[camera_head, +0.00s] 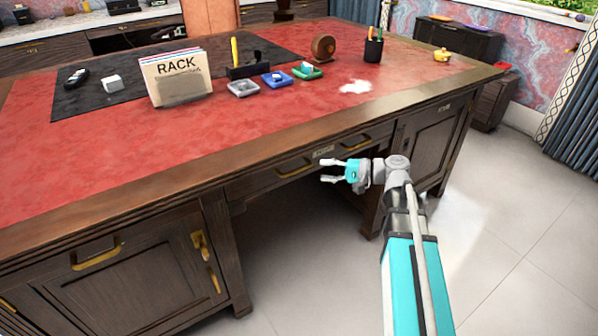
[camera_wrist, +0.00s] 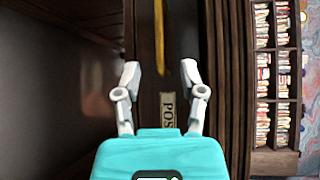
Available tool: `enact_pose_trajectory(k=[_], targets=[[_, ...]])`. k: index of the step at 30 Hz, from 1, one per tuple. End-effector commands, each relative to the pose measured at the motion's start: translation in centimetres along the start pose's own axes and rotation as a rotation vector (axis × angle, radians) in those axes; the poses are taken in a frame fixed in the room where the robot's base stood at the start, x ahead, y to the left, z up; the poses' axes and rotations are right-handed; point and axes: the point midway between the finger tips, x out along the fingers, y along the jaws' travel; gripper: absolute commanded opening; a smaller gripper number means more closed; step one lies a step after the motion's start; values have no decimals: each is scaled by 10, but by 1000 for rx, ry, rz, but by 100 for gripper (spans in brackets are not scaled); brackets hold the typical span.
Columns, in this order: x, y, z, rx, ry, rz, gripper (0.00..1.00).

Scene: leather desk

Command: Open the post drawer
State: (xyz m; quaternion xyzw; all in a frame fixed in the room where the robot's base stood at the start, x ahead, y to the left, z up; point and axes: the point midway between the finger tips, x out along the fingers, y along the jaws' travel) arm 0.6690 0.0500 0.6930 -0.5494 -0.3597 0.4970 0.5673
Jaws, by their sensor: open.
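The post drawer (camera_head: 270,178) is a dark wood drawer under the front edge of the desk top, and its front looks flush with the desk. It has a brass handle (camera_head: 293,167) at its left and another (camera_head: 355,143) at its right, with a small label (camera_head: 322,151) between. In the wrist view the label (camera_wrist: 167,112) reads "POS", the rest hidden, and a brass handle (camera_wrist: 160,38) lies ahead of the fingertips. My gripper (camera_head: 332,170) is open and empty in front of the drawer, pointing left; its spread fingers also show in the wrist view (camera_wrist: 160,68).
A cupboard door (camera_head: 428,140) is right of the drawer and another (camera_head: 140,270) at the lower left. The kneehole under the drawer is open. A letter rack (camera_head: 175,78), small trays and a pen cup (camera_head: 373,50) stand on the red desk top (camera_head: 250,125). Floor is clear at right.

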Motion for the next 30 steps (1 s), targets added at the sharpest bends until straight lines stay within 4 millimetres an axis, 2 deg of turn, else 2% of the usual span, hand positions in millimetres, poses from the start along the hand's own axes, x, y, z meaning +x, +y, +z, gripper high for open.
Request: enact_pose_trajectory(k=[16,22,30], targets=[[66,0,0,1,-1,0,52],[78,0,0,1,-1,0,52],[82,0,0,1,0,0,52]])
